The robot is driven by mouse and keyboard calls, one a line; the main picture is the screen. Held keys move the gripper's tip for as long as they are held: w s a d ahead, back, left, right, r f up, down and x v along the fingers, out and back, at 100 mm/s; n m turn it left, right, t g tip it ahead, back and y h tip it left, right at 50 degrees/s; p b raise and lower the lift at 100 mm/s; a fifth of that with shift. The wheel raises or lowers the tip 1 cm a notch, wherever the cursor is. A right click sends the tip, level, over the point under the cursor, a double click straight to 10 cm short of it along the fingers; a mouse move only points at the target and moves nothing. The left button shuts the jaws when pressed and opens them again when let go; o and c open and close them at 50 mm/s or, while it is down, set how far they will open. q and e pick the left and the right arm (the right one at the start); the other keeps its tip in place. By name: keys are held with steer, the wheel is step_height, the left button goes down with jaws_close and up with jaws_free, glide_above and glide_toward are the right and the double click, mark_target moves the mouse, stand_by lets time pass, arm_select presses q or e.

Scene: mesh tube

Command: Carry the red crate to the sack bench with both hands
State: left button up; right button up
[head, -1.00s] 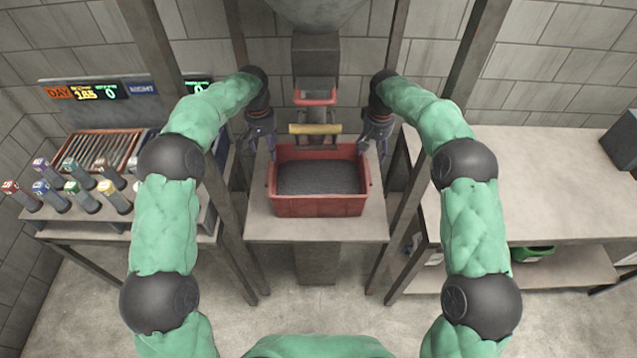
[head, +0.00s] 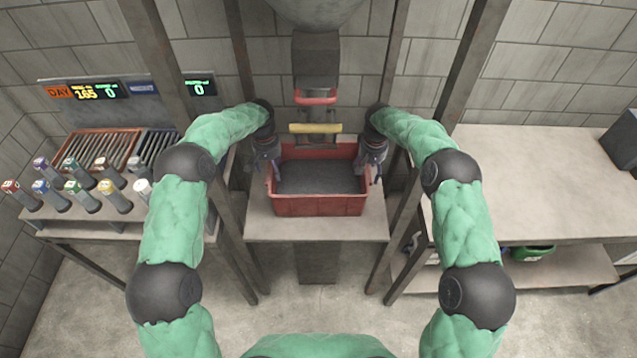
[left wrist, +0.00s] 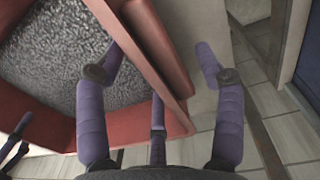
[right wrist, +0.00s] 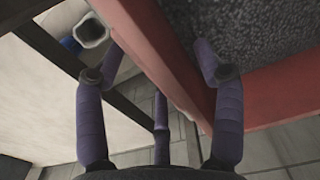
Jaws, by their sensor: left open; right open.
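The red crate (head: 320,206), filled with dark grey grit (head: 318,177), sits on a small stand (head: 262,222) under a hopper. My left gripper (head: 272,172) is open at the crate's left side. In the left wrist view its fingers (left wrist: 160,75) straddle the crate's side wall (left wrist: 116,32), one over the grit and one outside. My right gripper (head: 373,170) is open at the right side. In the right wrist view its fingers (right wrist: 160,75) straddle the other wall (right wrist: 150,45). Contact cannot be told. No bench is labelled as the sack bench.
A wide, mostly bare bench (head: 545,185) stands at right, with a dark box (head: 622,140) on it and a green item (head: 532,253) on its lower shelf. The left bench holds several numbered tools (head: 75,192). Metal posts (head: 228,228) flank the stand. A yellow bar (head: 315,128) hangs behind the crate.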

arm_select(q)
jaws_close()
arm_select(e)
jaws_close()
arm_select(q)
steer(key=shift+w+r, duration=0.15)
arm_select(e)
steer(key=shift+w+r, duration=0.15)
steer(key=shift+r, duration=0.05)
arm_select(q)
steer(key=shift+r, duration=0.1)
steer(key=shift+r, duration=0.1)
arm_select(e)
steer(key=shift+r, duration=0.2)
